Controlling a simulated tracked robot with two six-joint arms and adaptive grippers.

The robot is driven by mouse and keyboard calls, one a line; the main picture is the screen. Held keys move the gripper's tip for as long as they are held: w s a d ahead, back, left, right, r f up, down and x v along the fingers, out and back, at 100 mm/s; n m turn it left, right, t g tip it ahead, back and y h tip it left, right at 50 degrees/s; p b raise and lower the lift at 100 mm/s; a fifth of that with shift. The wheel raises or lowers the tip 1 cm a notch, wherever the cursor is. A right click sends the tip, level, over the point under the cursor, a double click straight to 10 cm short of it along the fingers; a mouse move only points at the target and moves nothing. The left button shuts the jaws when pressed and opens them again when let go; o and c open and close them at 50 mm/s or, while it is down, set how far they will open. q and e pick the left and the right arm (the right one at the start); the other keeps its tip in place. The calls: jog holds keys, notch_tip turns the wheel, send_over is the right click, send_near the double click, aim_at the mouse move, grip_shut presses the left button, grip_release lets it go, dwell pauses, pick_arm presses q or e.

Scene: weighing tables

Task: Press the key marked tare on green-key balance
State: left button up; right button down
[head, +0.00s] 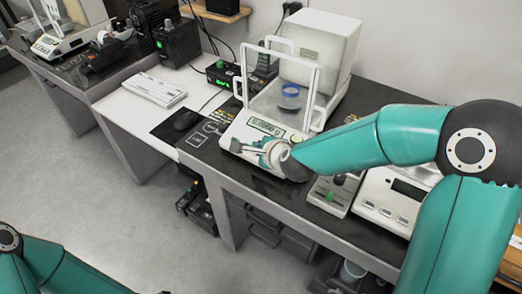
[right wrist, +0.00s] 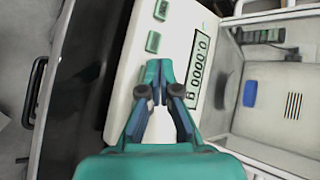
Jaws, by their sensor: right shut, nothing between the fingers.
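The green-key balance (head: 238,132) stands on the dark table with its clear weighing chamber behind the front panel. In the right wrist view its white panel (right wrist: 128,78) carries green keys, one near the top (right wrist: 161,10) and another below it (right wrist: 153,42). I cannot read their marks. The lit display (right wrist: 199,68) reads zeros. My right gripper (right wrist: 160,88) is shut and empty over the panel, beside the display; it also shows in the head view (head: 264,147). It hides the panel beneath; I cannot tell whether the tips touch a key. My left gripper is out of view.
To the right are a small device with a green knob (head: 330,196) and another balance (head: 385,212). A mouse (head: 186,120) and keyboard (head: 152,89) lie left. The floor (head: 90,180) in front is clear.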

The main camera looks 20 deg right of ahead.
jog(key=r+p, duration=0.3)
jog(key=s+a+r+p, duration=0.1)
jog(key=shift+a+r, duration=0.1)
jog(key=shift+r, duration=0.3)
dwell(0.7)
